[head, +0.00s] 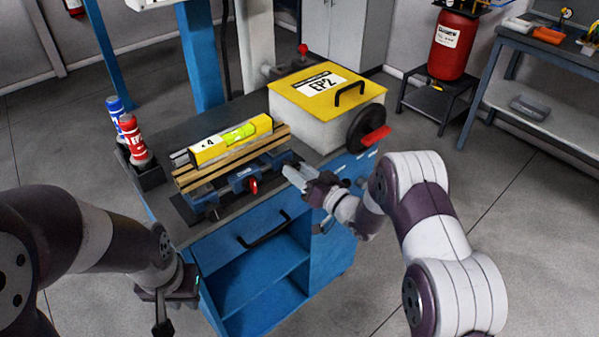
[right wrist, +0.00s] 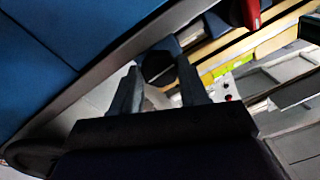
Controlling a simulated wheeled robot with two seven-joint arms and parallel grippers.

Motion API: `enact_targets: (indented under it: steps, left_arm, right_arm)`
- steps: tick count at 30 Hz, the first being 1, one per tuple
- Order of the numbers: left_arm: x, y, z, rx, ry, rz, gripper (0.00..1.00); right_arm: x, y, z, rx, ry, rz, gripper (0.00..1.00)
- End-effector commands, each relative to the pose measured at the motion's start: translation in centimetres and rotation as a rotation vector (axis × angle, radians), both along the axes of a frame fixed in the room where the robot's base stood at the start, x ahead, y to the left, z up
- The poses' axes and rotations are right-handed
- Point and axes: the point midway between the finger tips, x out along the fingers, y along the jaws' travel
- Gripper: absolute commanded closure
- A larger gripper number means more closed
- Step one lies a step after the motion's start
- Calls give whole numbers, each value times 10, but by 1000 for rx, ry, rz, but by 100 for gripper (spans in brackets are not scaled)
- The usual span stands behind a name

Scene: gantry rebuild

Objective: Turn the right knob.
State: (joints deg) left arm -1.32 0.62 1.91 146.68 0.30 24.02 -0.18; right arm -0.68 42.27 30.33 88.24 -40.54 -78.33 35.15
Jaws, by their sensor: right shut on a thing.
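My right gripper (head: 293,174) is at the right end of the blue clamp (head: 240,180) on the front of the bench. In the right wrist view, the fingers of my right gripper (right wrist: 158,78) are shut on a dark round knob (right wrist: 157,65) between their tips. The head view hides this knob behind the gripper. A red knob (head: 253,186) sticks out from the clamp's front, left of my right gripper; it also shows at the top of the right wrist view (right wrist: 245,12). My left gripper (head: 164,312) hangs low, left of the bench, apart from the clamp; its jaw gap is unclear.
Wooden strips (head: 222,168) and a yellow level (head: 231,140) lie above the clamp. A white box with a yellow lid (head: 295,88) stands behind my right gripper, with a red-handled black wheel (head: 362,130). Two bottles (head: 133,140) stand at left. A black drawer handle (head: 263,233) projects below.

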Motion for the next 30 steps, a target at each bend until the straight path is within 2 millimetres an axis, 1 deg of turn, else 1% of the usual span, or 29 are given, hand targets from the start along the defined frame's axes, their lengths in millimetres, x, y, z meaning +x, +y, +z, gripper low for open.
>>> enact_targets:
  steps: [13,14,15,16,30]
  left_arm:
    - [0,0,0,0,0,0,77]
    - [0,0,0,0,0,0,77]
    - [0,0,0,0,0,0,77]
    - [0,0,0,0,0,0,77]
    - [0,0,0,0,0,0,77]
  right_arm:
    - [-1,0,-2,6,11,0,87]
    - [-1,0,-2,6,11,0,46]
    - [-1,0,-2,7,10,0,33]
    - [-1,0,-2,7,10,0,31]
    - [0,0,-2,7,9,0,31]
